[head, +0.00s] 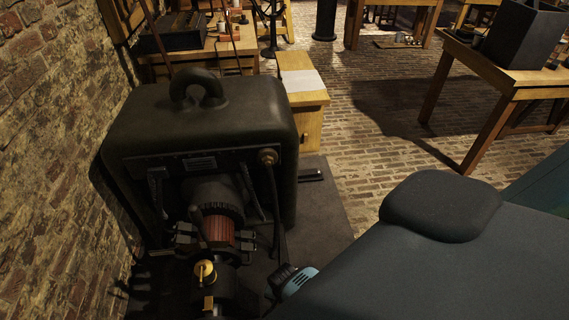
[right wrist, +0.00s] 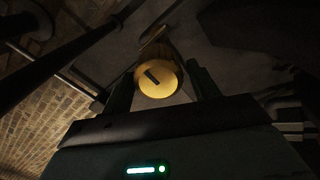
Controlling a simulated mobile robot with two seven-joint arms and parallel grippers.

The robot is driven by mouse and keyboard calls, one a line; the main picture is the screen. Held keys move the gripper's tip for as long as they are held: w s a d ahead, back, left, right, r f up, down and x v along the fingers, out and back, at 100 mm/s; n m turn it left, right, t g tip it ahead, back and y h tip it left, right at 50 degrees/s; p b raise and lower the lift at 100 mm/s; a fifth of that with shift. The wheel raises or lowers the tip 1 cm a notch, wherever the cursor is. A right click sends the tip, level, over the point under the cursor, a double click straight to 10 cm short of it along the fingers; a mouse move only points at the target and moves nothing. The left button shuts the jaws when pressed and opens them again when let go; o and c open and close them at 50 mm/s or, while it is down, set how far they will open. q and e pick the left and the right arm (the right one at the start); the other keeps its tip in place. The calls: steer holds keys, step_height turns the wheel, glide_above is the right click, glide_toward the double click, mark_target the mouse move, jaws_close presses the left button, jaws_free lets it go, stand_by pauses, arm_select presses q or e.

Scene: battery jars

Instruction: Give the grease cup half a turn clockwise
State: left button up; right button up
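The grease cup (head: 205,269) is a small brass-yellow cup low on the front of the dark machine in the head view. In the right wrist view its round yellow cap (right wrist: 158,80) faces me, with a dark slot mark tilted across it. My right gripper (right wrist: 156,68) is open, with one dark finger on each side of the cap in the picture. Gaps show on both sides, so it is not clamped on the cap. In the head view the right gripper (head: 279,277) is to the right of the cup, apart from it. My left gripper is not in view.
The large dark machine (head: 200,120) with a lifting ring stands against the brick wall (head: 45,130). A reddish copper drum (head: 218,230) and dark brackets sit just behind the cup. A wooden cabinet (head: 308,125) and workbenches stand farther back. The brick floor (head: 370,150) between them is clear.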

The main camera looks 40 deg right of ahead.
steer(key=shift+o, duration=0.8)
step_height(320, 180, up, 7)
steer(key=p, duration=0.3)
steer(key=shift+w+p, duration=0.15)
steer(key=shift+p, duration=0.15)
steer(key=shift+r, duration=0.45)
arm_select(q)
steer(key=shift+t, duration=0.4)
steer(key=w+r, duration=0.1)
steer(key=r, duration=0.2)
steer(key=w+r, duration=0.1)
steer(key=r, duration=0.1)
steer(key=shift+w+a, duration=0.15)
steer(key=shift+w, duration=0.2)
arm_select(e)
steer(key=shift+s, duration=0.2)
steer(key=shift+f, duration=0.1)
